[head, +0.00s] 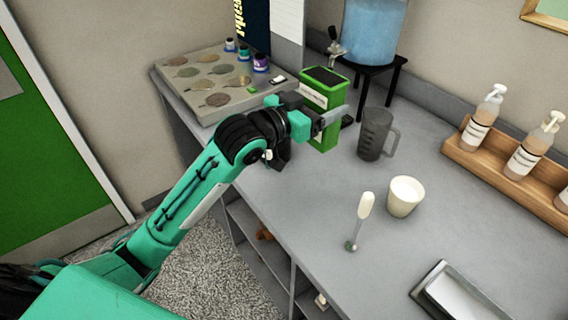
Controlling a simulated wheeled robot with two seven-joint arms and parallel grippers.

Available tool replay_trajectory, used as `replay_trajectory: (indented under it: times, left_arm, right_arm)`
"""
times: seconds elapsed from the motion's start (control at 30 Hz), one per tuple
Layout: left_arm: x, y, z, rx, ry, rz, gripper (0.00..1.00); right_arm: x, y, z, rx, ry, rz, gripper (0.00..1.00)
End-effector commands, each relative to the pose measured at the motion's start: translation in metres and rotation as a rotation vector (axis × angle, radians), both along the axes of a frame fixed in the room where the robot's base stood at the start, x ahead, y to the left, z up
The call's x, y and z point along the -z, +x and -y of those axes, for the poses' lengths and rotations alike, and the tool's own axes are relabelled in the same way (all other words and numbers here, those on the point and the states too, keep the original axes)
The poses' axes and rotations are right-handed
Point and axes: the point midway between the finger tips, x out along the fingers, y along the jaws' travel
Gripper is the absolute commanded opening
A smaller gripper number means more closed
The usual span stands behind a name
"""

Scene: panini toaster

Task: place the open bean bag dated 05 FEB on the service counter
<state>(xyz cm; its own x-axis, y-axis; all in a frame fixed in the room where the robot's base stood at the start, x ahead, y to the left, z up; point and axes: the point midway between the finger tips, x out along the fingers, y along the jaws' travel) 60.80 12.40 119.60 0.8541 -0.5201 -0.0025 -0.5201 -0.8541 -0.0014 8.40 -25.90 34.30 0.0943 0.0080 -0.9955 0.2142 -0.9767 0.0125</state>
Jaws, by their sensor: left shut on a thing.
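A green bean bag (338,93) with a white label and a dark open top stands upright at the back left of the grey counter (300,215). My left gripper (326,118) is shut on the bag, its fingers across the bag's front and side. The gripper hides part of the bag, and no date can be read on it. I cannot tell whether the bag's bottom touches the counter or hangs just above it. My right gripper is not in view.
A dark jug (374,134) stands just right of the bag. A sample board (208,112) lies left, a water dispenser (373,35) behind, a bottle rack (490,168) right. The counter's middle front is clear.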

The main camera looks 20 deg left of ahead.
Motion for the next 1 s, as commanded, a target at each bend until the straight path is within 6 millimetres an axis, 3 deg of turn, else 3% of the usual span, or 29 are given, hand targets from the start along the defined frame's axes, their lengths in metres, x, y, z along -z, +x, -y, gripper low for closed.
replay_trajectory:
  times: [0.03, 0.2, 0.33, 0.8, 1.0]
  left_arm:
    - [-0.002, 0.003, 0.0, 0.011, 0.002, 0.006, 0.46]
    - [-0.012, 0.006, 0.001, 0.035, 0.001, 0.003, 0.46]
    - [-0.001, 0.007, 0.001, 0.039, -0.001, -0.004, 0.46]
    - [0.116, 0.006, 0.001, 0.038, -0.001, -0.006, 0.46]
    - [0.141, 0.006, 0.001, 0.039, -0.001, 0.0, 0.46]
  right_arm:
    - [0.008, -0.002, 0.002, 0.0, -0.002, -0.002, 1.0]
    - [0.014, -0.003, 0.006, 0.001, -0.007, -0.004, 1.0]
    - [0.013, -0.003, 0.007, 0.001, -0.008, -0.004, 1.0]
    - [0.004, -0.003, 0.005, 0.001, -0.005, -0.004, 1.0]
    - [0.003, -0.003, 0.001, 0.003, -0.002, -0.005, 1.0]
